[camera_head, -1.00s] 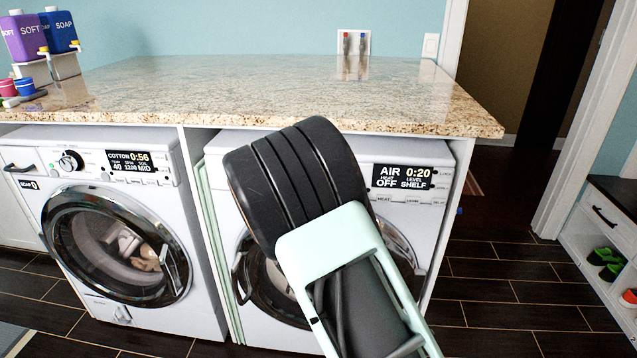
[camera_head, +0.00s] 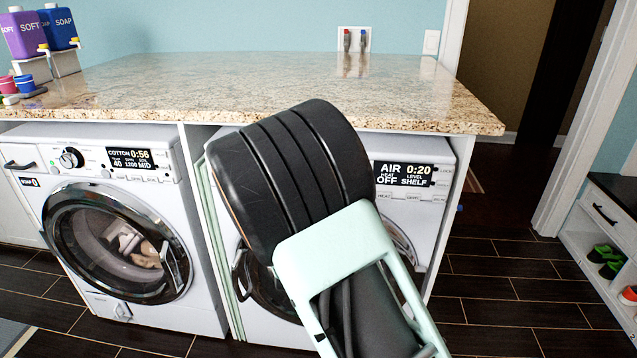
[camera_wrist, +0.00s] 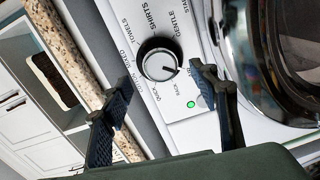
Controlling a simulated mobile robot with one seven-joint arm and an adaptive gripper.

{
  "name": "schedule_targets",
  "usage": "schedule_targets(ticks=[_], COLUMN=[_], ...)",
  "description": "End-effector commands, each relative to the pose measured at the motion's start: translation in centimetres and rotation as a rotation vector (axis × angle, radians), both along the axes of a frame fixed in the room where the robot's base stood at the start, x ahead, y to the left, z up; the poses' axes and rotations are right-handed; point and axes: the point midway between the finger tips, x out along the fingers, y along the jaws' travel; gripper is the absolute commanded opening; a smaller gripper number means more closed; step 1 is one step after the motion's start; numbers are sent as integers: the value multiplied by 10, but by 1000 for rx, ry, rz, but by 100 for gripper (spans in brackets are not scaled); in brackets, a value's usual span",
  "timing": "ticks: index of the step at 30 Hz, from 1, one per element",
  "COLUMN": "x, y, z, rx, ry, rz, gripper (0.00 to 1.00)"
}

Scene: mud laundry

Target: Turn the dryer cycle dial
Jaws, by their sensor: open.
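The dryer (camera_head: 413,240) is the white machine on the right in the head view; its display (camera_head: 403,175) reads AIR 0:20, HEAT OFF, LEVEL SHELF. My arm hides its dial there. The wrist view shows the round dial (camera_wrist: 158,65), black with a pale ring, among printed cycle names such as SHIRTS, GENTLE and TOWELS. Its pale mark points right and slightly down. My gripper (camera_wrist: 158,84) is open, with one finger to the dial's lower left and one to its right. Nothing is held. Contact with the dial cannot be told.
A granite counter (camera_head: 270,85) overhangs the machines; its edge runs beside the panel in the wrist view. A green light (camera_wrist: 190,104) glows near the right finger. The round door (camera_wrist: 285,50) is at right. A washer (camera_head: 110,215) stands left. Floor at right is clear.

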Motion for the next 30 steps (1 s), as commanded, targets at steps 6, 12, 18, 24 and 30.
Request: schedule_targets(ticks=[6,12,18,24,30], x=[-45,-65,-68,-67,-40], y=[2,2,1,0,-33], z=[2,3,3,5,60], rx=[0,0,-1,1,34], ry=[1,-1,-1,-5,-123], rz=[2,0,-1,-4,-91], gripper=[55,55,55,55,55])
